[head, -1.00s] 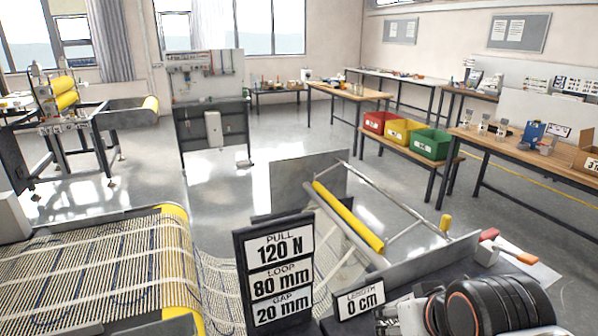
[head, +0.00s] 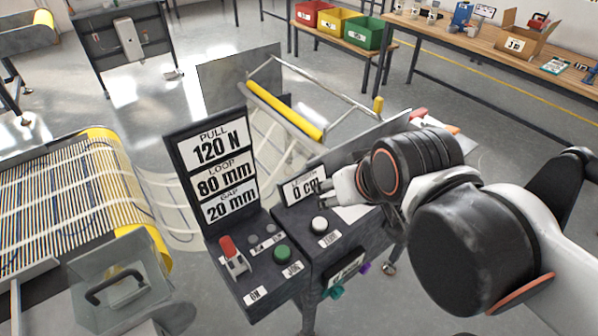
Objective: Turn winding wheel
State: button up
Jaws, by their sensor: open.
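I cannot clearly make out a wheel. The winding frame (head: 348,80) stands beyond the control panel, with a yellow roller (head: 285,112) across it and a small yellow grip (head: 378,105) at its right end. My gripper (head: 334,186) is open and appears empty, in front of the length sign (head: 306,187), whose "0 cm" it partly overlaps. It is short of the yellow grip in the picture. My arm hides part of the machine's right side.
The control panel has a red lever (head: 232,255), a green button (head: 282,252) and a white button (head: 319,224). A tall sign (head: 214,170) reads 120 N, 80 mm, 20 mm. The mesh conveyor (head: 62,205) is at left. Open floor lies beyond.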

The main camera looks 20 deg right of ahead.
aim_at(403, 220)
jog(key=l+z, duration=0.15)
jog(key=z, duration=0.25)
jog(key=l+z, duration=0.2)
jog(key=z, duration=0.25)
